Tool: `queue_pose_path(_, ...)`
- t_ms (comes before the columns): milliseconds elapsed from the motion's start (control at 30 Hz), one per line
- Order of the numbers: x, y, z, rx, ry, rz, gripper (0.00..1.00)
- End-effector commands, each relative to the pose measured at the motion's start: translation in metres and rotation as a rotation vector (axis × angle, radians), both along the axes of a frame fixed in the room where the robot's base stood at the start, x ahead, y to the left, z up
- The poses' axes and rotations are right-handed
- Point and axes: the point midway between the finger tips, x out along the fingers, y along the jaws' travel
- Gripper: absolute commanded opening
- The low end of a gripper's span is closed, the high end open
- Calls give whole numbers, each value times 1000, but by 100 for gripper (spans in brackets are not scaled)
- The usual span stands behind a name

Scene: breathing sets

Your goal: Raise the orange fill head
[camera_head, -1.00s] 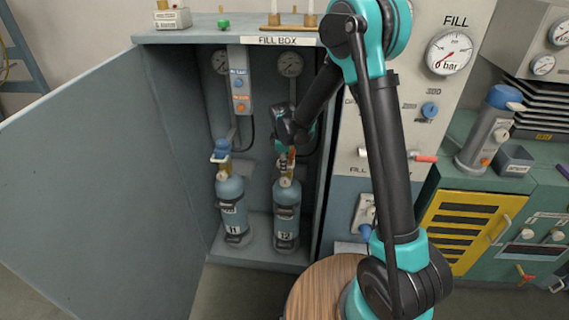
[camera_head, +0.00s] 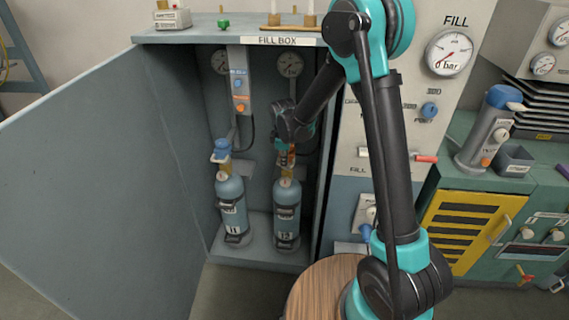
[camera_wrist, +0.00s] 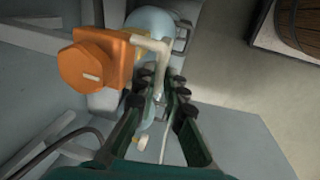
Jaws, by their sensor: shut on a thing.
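The orange fill head (camera_wrist: 95,62) is a blocky orange piece with a hexagonal knob and a pale bent handle (camera_wrist: 152,45). In the head view, only a small orange part (camera_head: 283,160) shows below my gripper, above the right cylinder (camera_head: 287,212). My gripper (camera_wrist: 160,85) is shut on the fill head's pale handle, with dark finger pads on both sides of it. The right cylinder's brass valve (camera_head: 287,173) shows just under the orange part. Whether the two still touch is hard to tell.
The left cylinder (camera_head: 231,205) with a blue-topped head (camera_head: 221,148) stands close by. The fill box (camera_head: 262,250) encloses both, its door (camera_head: 95,180) open to the left. A control box (camera_head: 239,85) and gauges hang on the back wall. A dark hose (camera_wrist: 45,155) runs nearby.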

Motion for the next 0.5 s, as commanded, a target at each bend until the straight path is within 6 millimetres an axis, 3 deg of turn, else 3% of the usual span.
queue_pose_path(300,1,0,75,1,-2,0,0)
queue_pose_path(500,1,1,113,1,-3,0,0)
